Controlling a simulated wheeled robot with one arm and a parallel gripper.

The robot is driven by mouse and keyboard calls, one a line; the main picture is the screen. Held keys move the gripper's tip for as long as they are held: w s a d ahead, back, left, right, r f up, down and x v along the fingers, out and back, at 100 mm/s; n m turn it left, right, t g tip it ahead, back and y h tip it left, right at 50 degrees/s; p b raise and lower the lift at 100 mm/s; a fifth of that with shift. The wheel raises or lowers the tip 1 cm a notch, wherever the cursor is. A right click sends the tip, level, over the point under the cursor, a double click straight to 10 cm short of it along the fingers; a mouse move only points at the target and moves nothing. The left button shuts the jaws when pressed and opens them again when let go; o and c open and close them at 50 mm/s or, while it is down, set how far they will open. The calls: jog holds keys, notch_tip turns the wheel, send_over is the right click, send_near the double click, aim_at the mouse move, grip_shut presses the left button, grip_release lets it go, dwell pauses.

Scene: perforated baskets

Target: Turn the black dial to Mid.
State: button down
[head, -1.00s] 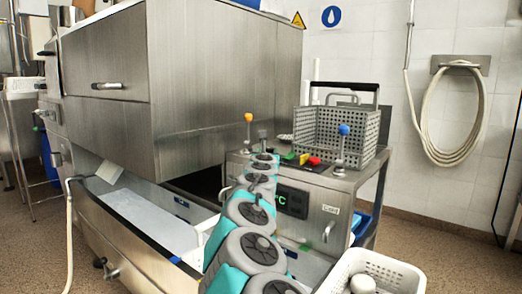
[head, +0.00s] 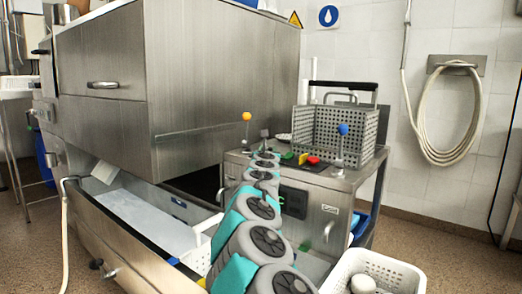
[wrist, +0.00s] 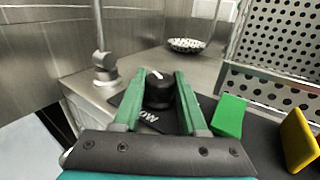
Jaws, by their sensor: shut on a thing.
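The black dial (wrist: 158,92) has a white pointer line on top, which points away from my gripper and slightly left in the wrist view. It stands on a dark label plate with white lettering, part hidden and seen upside down, that looks like "Low". My gripper (wrist: 160,76) has its two green fingers on either side of the dial, shut on it. In the head view my arm reaches to the top of the steel cabinet (head: 320,178), and it hides the dial.
A green block (wrist: 230,115) and a yellow block (wrist: 298,140) are right of the fingers. A lever post (wrist: 104,62) stands at left. A perforated basket (head: 338,133) and a blue-knobbed lever (head: 343,130) are on the cabinet. A white basket (head: 385,262) is at lower right.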

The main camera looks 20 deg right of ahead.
dwell(0.4)
jog(key=m+g+h+p, duration=0.2)
jog(key=h+p, duration=0.1)
jog(key=shift+w+a+r+m, duration=0.1)
jog(key=shift+a+r+m, duration=0.1)
jog(key=shift+m, duration=0.1)
jog(key=m+g+h+p, duration=0.1)
jog(key=p, duration=0.1)
jog(key=m+g+h+p, duration=0.1)
jog(key=p, duration=0.1)
jog(key=m+g+h+p, duration=0.1)
jog(key=g+h+p, duration=0.1)
jog(key=shift+f+m, duration=0.3)
jog(key=shift+m, duration=0.1)
jog(key=shift+f+m+g+h+p, duration=0.15)
jog(key=shift+m+g+h+p, duration=0.85)
jog(key=shift+g, duration=0.8)
jog(key=shift+m+g+h, duration=0.3)
jog(key=shift+m+g, duration=0.2)
jog(key=shift+d+m+g+h, duration=0.15)
jog(key=shift+m+g+h, duration=0.25)
jog(key=shift+m+g, duration=1.15)
jog(key=shift+r+n+g, duration=0.25)
jog(key=shift+r+g, duration=0.15)
jog(key=shift+g, duration=0.05)
jog(key=c, duration=0.7)
grip_release()
jog(key=shift+c, duration=0.2)
